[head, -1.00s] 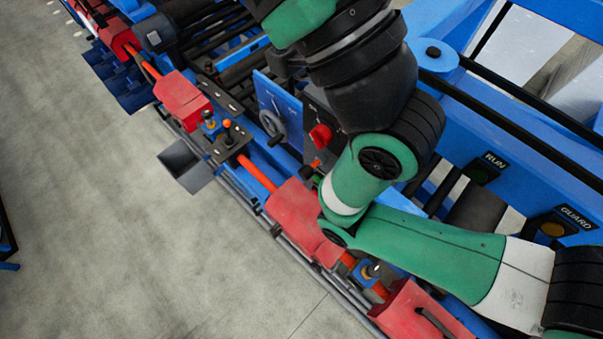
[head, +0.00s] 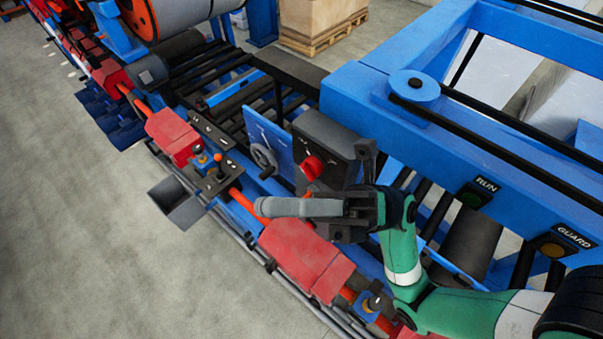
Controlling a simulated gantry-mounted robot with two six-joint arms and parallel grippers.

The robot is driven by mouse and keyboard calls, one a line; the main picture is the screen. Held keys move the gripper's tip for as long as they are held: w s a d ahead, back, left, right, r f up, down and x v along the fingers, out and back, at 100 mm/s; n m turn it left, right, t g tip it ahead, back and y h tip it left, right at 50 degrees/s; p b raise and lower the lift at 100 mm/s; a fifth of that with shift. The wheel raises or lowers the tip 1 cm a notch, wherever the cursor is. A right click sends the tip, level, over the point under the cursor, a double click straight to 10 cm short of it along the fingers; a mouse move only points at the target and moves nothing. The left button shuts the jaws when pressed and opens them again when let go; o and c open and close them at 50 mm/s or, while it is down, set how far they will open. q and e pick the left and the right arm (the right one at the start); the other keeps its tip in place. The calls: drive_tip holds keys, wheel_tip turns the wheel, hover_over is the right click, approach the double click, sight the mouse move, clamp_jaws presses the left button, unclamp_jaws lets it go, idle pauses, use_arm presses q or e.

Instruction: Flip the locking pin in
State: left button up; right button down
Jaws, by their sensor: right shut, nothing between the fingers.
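My right gripper (head: 264,207) is shut and empty. It points left in the head view, in front of the dark control box and over the front rail with its red covers. I cannot tell for sure which part is the locking pin. A small blue block with a metal pin (head: 201,157) sits on the front rail, beside a dark plate with an orange-tipped lever (head: 218,160). A similar blue block with a pin (head: 374,302) sits further right. The gripper looks apart from both. My left gripper is out of view.
A red knob (head: 313,167) on the dark box (head: 328,145) and a handwheel (head: 263,158) on a blue panel stand behind the gripper. A grey open bin (head: 177,203) hangs at the front. Red covers (head: 300,255) line the rail. The floor at left is clear.

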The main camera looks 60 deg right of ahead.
drive_tip(key=s+d+f+m+t+h, duration=0.1)
drive_tip(key=d+f+m+h, duration=0.1)
drive_tip(key=f+m+h, duration=0.3)
drive_tip(key=s+d+f+m+t+h+b, duration=0.1)
drive_tip(key=d+f+m+h, duration=0.2)
drive_tip(key=f, duration=1.1)
drive_tip(key=s+d+f+m+t+h, duration=0.1)
drive_tip(key=s+d+f+m+h, duration=0.1)
drive_tip(key=f+m+h, duration=0.5)
wheel_tip(320, 180, down, 3)
drive_tip(key=d+h, duration=0.1)
drive_tip(key=h, duration=0.1)
drive_tip(key=shift+d+h, duration=0.15)
drive_tip(key=shift+h, duration=0.15)
drive_tip(key=r+p+x, duration=0.1)
drive_tip(key=p+x, duration=0.1)
drive_tip(key=x, duration=0.8)
drive_tip(key=shift+s+d+f+b, duration=0.1)
drive_tip(key=shift+d+b, duration=0.2)
drive_tip(key=shift+d, duration=0.75)
drive_tip(key=shift+s+d+f+b, duration=0.1)
drive_tip(key=shift+d+b, duration=0.2)
drive_tip(key=shift+d, duration=0.7)
drive_tip(key=shift+r, duration=0.1)
